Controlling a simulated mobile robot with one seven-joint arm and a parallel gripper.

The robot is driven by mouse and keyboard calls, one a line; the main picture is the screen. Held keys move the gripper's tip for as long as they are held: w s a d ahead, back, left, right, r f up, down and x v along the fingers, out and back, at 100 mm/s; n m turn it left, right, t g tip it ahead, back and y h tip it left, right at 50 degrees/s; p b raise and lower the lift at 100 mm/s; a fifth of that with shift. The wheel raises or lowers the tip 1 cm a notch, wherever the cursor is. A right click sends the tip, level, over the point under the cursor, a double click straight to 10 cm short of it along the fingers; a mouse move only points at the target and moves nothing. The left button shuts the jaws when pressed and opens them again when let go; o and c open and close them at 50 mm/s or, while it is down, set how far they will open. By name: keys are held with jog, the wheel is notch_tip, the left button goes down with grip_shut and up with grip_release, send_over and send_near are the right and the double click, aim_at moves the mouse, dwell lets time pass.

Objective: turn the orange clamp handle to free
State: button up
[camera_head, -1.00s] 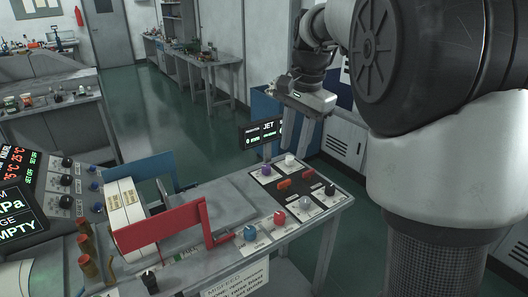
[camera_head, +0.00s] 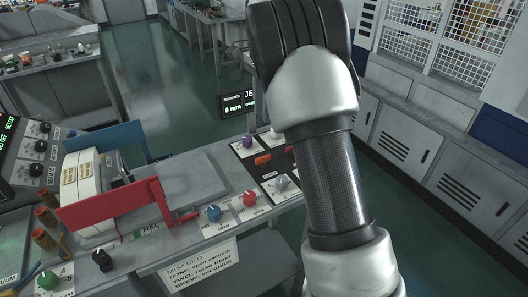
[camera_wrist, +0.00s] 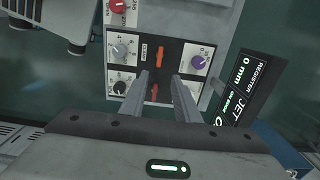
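Two orange handles sit on a black panel marked CLAMP. In the wrist view one orange handle (camera_wrist: 160,54) lies just beyond my fingertips, and a second orange handle (camera_wrist: 155,91) shows between the fingers. In the head view the nearer orange handle (camera_head: 263,160) is clear, and the other is mostly covered by my arm. My gripper (camera_wrist: 160,76) is open over the panel, one finger on each side of the second handle, with nothing held. I cannot tell its height above the panel. In the head view my arm hides the gripper.
A purple knob (camera_wrist: 198,62) and a grey knob (camera_wrist: 120,50) flank the handles. A red knob (camera_head: 250,198) and a blue knob (camera_head: 214,212) are along the front edge. A display (camera_head: 238,104) stands behind the panel. A red bracket (camera_head: 115,208) rises at left.

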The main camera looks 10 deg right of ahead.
aim_at(263, 157)
notch_tip(263, 157, down, 17)
jog(key=shift+r, duration=0.2)
jog(key=shift+c, duration=0.2)
grip_shut()
